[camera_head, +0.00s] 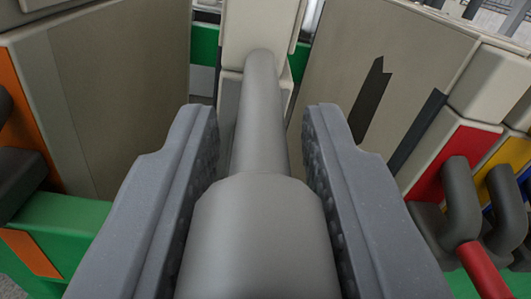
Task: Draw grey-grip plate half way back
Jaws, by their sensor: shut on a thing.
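The grey grip (262,235) is a smooth cylinder that fills the lower middle of the view. A thinner grey section (262,110) runs from it up to a pale beige block (258,22) at the top centre. My gripper (262,125) has one dark grey finger on each side of the grip and is shut on it. I cannot tell where the plate that belongs to the grip starts, or how far out it is. The grip and fingers hide what lies below.
On the right, dark looped handles (458,190) stand close to my right finger, with a red bar (484,270) and red, yellow and blue panels behind. Large beige panels (125,85) rise on both sides. Green framing (60,218) and orange patches are at left.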

